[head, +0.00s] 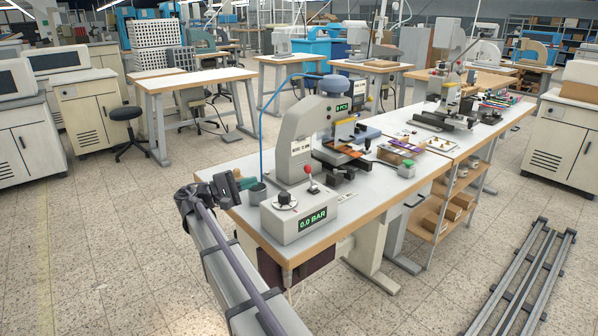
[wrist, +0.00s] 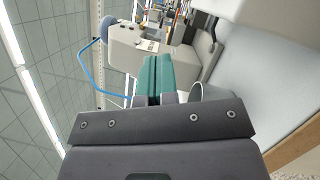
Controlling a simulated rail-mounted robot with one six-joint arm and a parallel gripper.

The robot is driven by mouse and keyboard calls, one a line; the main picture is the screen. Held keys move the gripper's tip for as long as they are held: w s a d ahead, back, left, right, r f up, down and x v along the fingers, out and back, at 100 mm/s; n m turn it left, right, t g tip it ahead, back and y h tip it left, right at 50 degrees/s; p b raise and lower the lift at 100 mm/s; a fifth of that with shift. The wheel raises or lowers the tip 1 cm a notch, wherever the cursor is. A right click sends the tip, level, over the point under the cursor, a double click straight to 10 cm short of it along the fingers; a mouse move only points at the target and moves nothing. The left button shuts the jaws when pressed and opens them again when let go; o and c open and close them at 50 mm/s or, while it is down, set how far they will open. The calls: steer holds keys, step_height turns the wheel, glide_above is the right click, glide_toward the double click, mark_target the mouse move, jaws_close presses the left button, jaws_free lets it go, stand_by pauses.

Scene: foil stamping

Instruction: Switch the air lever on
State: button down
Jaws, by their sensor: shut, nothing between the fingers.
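A grey control box (head: 299,217) stands at the near end of the bench, and its green display reads 0.0 BAR. A small red-tipped lever (head: 313,187) stands on top of it, towards the back right; I take it to be the air lever. It looks roughly upright, but its exact setting is too small to tell. My gripper (head: 251,183) is to the left of the box, apart from the lever, over the bench's left edge. In the wrist view its teal fingers (wrist: 157,72) are closed together and empty. The lever cannot be made out there.
A black knob (head: 284,199) sits on the box left of the lever. A grey cup (head: 257,192) stands beside my gripper, with a blue hose (head: 262,120) rising above it. The stamping press (head: 293,145) stands behind the box. A green button (head: 406,169) is farther right.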

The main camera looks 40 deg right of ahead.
steer(key=p, duration=0.1)
glide_toward(310, 178)
steer(key=w+d+r, duration=0.1)
steer(key=w+d, duration=0.3)
steer(key=d, duration=0.1)
steer(key=s, duration=0.1)
steer(key=s+d+r+p, duration=0.1)
steer(key=s+d, duration=0.1)
steer(key=shift+r+p, duration=0.3)
steer(key=shift+r, duration=0.1)
